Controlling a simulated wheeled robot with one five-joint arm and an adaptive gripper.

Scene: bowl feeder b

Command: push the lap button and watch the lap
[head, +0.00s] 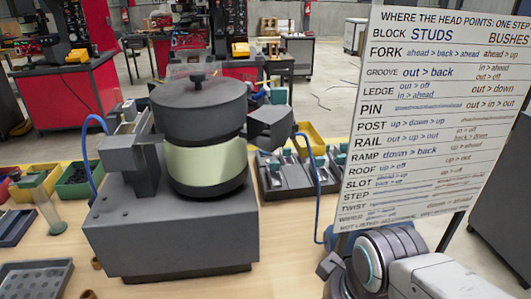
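The bowl feeder (198,108) stands at the centre left of the head view, a dark round bowl with a black knob on its lid. A pale green band (207,164) runs around it below the bowl. It sits on a dark grey block base (172,242). I cannot make out a lap button on the faces that show. My gripper (332,266) is at the lower right, right of the base and apart from it. Only a small dark part of it shows beside my ringed wrist, and its fingers cannot be made out.
A sign board (430,110) with lists of words stands at the right, behind my arm. Grey trays (295,182) and a blue hose (318,215) lie right of the feeder. Bins (75,180) and a tray with holes (35,280) are at the left.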

